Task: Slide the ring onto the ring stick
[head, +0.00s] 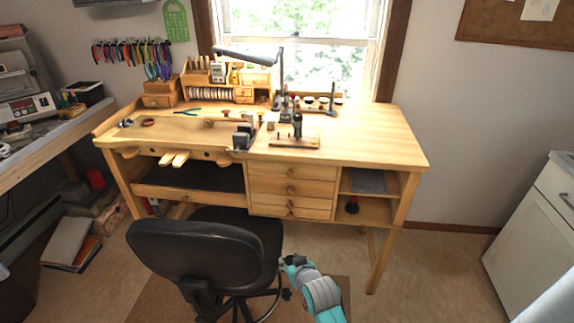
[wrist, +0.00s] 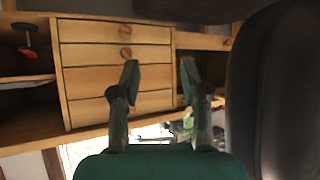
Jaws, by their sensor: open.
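My gripper (wrist: 159,76) is open and empty in the wrist view, its two fingers apart in front of the bench drawers. In the head view my arm is low, beside the black chair and well below the bench top. A small dark reddish round thing (head: 148,122) lies at the left of the wooden bench (head: 370,140); it may be the ring, but it is too small to be sure.
A black chair (head: 205,250) stands in front of the bench and fills the right of the wrist view (wrist: 275,90). A lamp (head: 280,65), a tool stand (head: 297,128) and a dark block (head: 243,135) stand on the bench. The bench's right end is clear.

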